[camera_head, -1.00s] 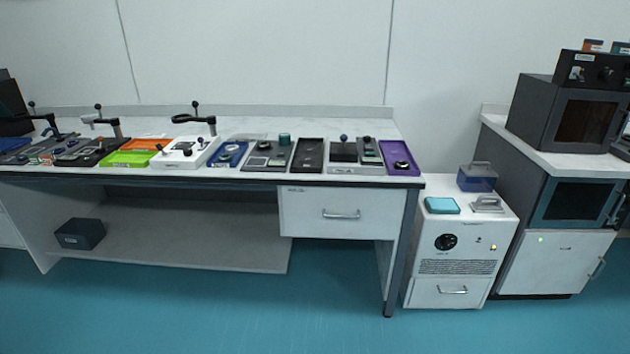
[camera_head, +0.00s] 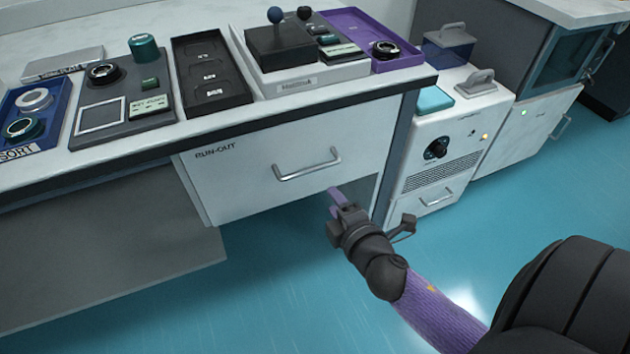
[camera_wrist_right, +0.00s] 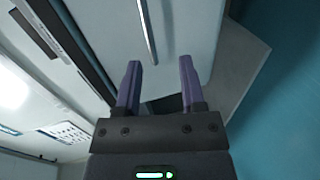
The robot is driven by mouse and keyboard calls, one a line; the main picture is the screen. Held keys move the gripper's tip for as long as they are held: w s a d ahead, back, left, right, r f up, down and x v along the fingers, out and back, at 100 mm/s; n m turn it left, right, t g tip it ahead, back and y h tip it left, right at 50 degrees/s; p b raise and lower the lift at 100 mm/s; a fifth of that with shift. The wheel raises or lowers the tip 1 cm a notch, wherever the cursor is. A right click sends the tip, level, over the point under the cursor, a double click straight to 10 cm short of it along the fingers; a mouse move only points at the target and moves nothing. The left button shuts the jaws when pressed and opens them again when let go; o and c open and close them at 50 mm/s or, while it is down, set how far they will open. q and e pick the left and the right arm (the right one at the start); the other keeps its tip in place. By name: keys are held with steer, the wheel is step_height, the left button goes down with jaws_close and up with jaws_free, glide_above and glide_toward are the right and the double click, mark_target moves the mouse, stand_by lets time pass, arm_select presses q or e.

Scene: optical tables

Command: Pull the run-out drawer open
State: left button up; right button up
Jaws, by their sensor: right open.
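The run-out drawer (camera_head: 240,178) is a white front labelled RUN-OUT under the bench top. It is shut as far as I can see. Its silver bar handle (camera_head: 307,165) sits right of the label. In the right wrist view the drawer front (camera_wrist_right: 192,30) and the handle (camera_wrist_right: 148,32) show ahead of the fingers. My right gripper (camera_head: 338,196) is below and slightly right of the handle, apart from it. In the right wrist view its two purple fingers (camera_wrist_right: 160,82) are spread with nothing between them. My left gripper is not in view.
The bench top (camera_head: 150,152) carries several trays, including a black tray (camera_head: 208,75) and a purple tray (camera_head: 362,42). A white cabinet (camera_head: 455,135) with a dial stands to the right of the bench. The blue floor (camera_head: 260,290) before the drawer is clear.

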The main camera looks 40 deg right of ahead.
mark_target(312, 168)
steer(key=b+x, duration=0.1)
steer(key=x, duration=0.2)
steer(key=r+b+x, duration=0.1)
steer(key=x, duration=0.2)
steer(key=b+x, duration=0.1)
steer(key=x, duration=0.3)
steer(key=shift+w+a+r, duration=0.1)
steer(key=shift+w+r, duration=0.15)
steer(key=shift+w, duration=0.1)
steer(key=shift+r, duration=0.1)
steer(key=c, duration=0.5)
jaws_close()
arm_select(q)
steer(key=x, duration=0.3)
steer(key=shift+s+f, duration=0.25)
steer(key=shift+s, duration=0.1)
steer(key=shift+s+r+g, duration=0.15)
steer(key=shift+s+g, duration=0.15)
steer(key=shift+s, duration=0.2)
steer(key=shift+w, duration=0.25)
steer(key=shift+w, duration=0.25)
